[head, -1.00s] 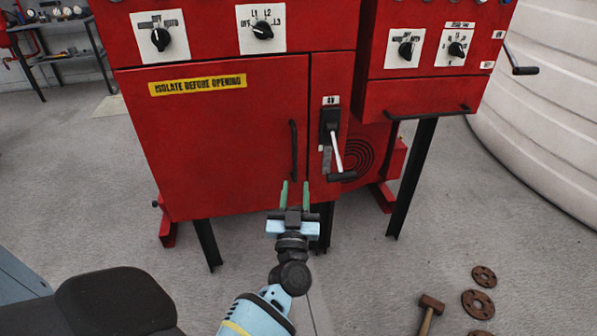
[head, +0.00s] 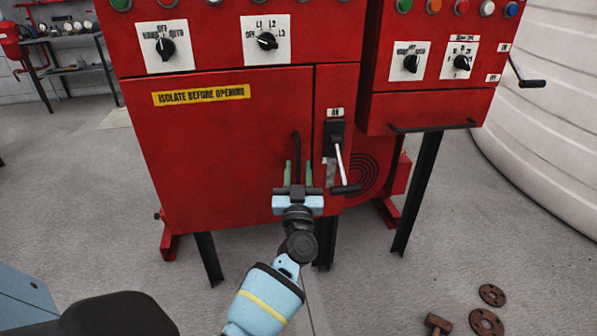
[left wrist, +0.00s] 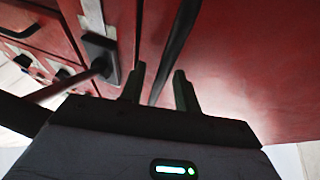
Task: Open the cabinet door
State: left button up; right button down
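The red cabinet door (head: 220,150) carries a yellow "ISOLATE BEFORE OPENING" label and looks closed. Its black vertical bar handle (head: 296,143) is near the door's right edge. In the left wrist view the handle (left wrist: 178,45) is a dark bar running down between my fingers. My left gripper (head: 298,166) is open, its two green fingers pointing up on either side of the handle's lower part. The fingers (left wrist: 158,76) are apart, with gaps to the bar; contact is not visible. My right gripper is not in view.
An isolator switch with a lever (head: 340,164), under an "ON" label, is close to the right of my left gripper. A red box with a black bar (head: 433,126) stands further right. A hammer (head: 437,323) and rusty flanges (head: 486,322) lie on the floor.

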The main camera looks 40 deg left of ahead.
pick_arm(q)
jog(key=shift+w+a+r, duration=0.1)
jog(key=shift+w, duration=0.05)
grip_shut()
dwell(0.4)
